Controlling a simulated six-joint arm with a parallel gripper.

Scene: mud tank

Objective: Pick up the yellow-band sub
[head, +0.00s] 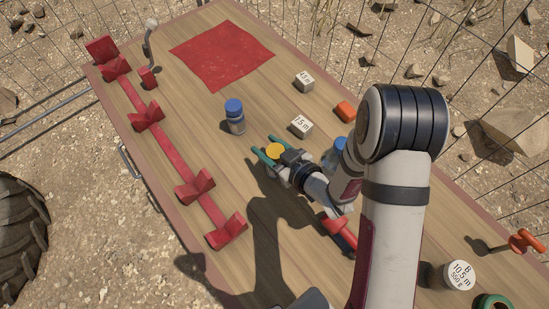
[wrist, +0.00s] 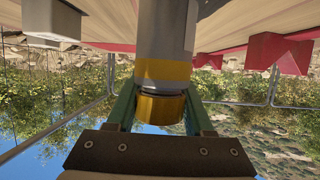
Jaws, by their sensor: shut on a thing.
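The yellow-band sub is a grey upright cylinder with a yellow band (wrist: 163,70) and a yellow cap in the wrist view, which shows the scene upside down. In the head view mostly its round yellow top (head: 275,150) shows, near the middle of the table. My gripper (head: 268,149) has its green fingers on either side of it and is shut on it; the fingers also flank the cap end in the wrist view (wrist: 162,95). The sub's lower end is out of the wrist view and hidden in the head view, so I cannot tell whether it touches the table.
A blue-capped bottle (head: 235,118) stands left of my gripper; another blue thing (head: 334,158) is partly behind my arm. White blocks (head: 301,126) and an orange block (head: 345,110) lie beyond. A red cradle rail (head: 172,150) runs along the left. A red mat (head: 222,55) is bare.

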